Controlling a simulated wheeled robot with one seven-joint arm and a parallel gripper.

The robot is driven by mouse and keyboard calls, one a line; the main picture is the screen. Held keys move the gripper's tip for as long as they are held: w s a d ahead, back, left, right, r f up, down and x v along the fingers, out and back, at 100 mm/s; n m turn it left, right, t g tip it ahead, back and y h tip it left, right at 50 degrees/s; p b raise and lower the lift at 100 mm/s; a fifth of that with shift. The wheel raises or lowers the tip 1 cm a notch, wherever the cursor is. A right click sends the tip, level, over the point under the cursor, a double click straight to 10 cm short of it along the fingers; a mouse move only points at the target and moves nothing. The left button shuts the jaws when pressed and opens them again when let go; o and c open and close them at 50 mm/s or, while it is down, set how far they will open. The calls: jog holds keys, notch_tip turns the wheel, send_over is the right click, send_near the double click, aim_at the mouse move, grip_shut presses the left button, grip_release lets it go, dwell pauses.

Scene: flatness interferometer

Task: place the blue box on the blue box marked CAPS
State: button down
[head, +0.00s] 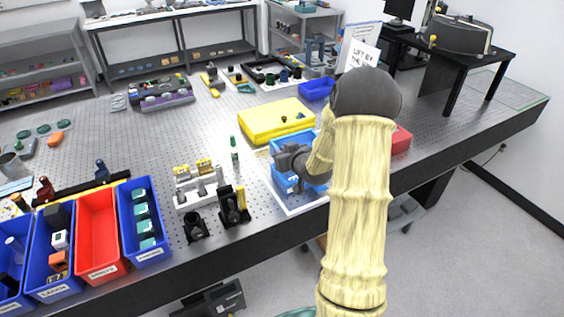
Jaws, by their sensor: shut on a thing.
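My gripper (294,160) is dark grey, partly hidden by my own arm, and points down-left over the bench. Blue box surfaces show around it: one blue box (289,141) just behind the gripper and one blue box (285,181) just below it. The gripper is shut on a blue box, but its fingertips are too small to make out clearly. The lower box stands on a white board near the bench's front edge. No CAPS label can be read, and I cannot tell whether the two boxes touch.
A yellow case (275,120) lies just behind. A red box (401,140) is to the right of my arm. Black and white optics mounts (233,206) stand to the left. Blue bins (146,222) and a red bin (98,233) line the front left. Bare perforated bench (190,125) shows mid-left.

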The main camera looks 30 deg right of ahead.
notch_tip(320, 180, down, 4)
jog(key=shift+w+d+r+p, duration=0.1)
jog(key=shift+w+r+p, duration=0.05)
jog(key=shift+r+p, duration=0.15)
jog(key=shift+d+f, duration=0.1)
jog(key=shift+f, duration=0.2)
jog(key=shift+a, duration=0.3)
jog(key=c, duration=1.5)
grip_release()
jog(key=shift+a+f, duration=0.1)
jog(key=shift+a, duration=0.05)
jog(key=shift+c, duration=0.2)
jog(key=shift+o, duration=0.3)
jog(key=shift+s, duration=0.25)
jog(key=shift+d, duration=0.2)
jog(key=shift+s+d+r, duration=0.1)
jog(key=shift+s+r, duration=0.15)
jog(key=shift+s, duration=0.25)
jog(key=b+v, duration=0.2)
jog(key=v, duration=0.8)
jog(key=shift+s+r, duration=0.25)
jog(key=shift+s, duration=0.05)
